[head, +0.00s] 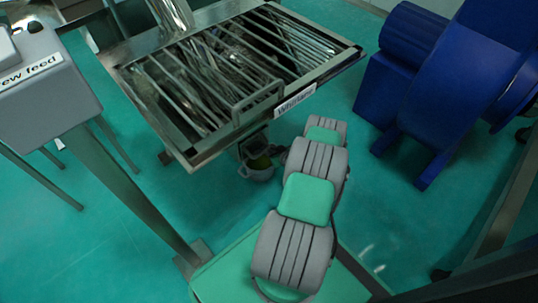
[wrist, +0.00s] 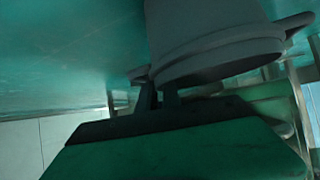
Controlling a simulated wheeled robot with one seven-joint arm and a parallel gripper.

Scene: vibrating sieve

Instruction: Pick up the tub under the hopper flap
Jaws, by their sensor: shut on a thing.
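The tub is a small grey pot with side handles. In the head view the tub (head: 259,173) is under the front edge of the sieve, with something yellow-green inside. In the wrist view the tub (wrist: 215,50) fills the top middle, with one handle at the right and one by my fingers. My gripper (wrist: 159,92) is shut on the tub at its near handle; the exact contact is partly hidden. In the head view my arm hides most of the gripper. I cannot tell whether the tub touches anything below. The hopper flap is not clearly seen.
The labelled vibrating sieve (head: 186,148) with its barred top stands above and behind the tub. A grey feed box (head: 45,95) on legs is at the left. A big blue machine (head: 440,90) stands at the right.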

